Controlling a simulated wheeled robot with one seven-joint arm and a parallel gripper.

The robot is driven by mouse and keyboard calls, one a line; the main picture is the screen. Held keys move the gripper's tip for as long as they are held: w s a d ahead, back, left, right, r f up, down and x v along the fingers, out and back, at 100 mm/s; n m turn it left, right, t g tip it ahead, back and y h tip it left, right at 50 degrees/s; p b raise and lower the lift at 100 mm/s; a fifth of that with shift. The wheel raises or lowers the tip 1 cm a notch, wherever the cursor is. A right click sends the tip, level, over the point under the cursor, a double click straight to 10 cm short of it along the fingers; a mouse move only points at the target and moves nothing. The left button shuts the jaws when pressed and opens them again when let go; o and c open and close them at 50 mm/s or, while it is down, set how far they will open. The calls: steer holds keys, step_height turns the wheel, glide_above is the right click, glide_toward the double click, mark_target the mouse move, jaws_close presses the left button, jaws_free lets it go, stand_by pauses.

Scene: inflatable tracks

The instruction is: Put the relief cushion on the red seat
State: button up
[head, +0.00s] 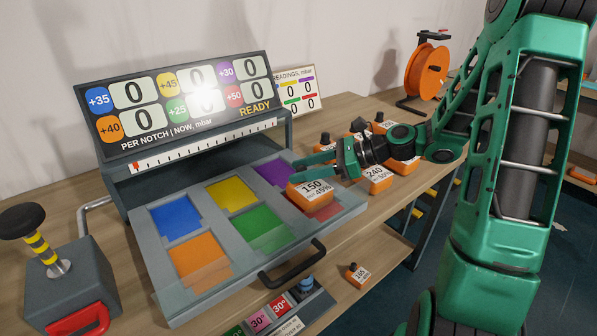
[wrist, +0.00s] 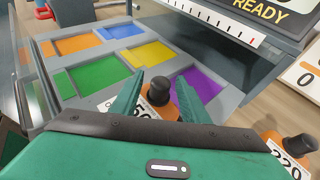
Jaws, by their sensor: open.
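An orange cushion block (head: 310,194) marked 150 and 45% is at the red seat (head: 328,211), covering its upper left part in the head view. Whether it lies flat in the seat I cannot tell. My gripper (head: 317,168) is just above and behind it, open. In the wrist view the cushion's black knob (wrist: 160,92) stands between my two spread fingers (wrist: 160,103). The red seat is hidden there by my gripper. The word relief is not readable on any cushion.
The open drawer's tray (head: 153,270) also has blue, yellow, purple, green and orange seats, which look empty. Several orange cushions, one marked 240 (head: 378,180), stand right of it. A 165 cushion (head: 357,276) is below. The display board (head: 178,100) rises behind; a lever box (head: 70,290) stands left.

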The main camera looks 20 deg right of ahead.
steer(key=v, duration=1.1)
steer(key=shift+s+d, duration=0.2)
steer(key=shift+d, duration=0.05)
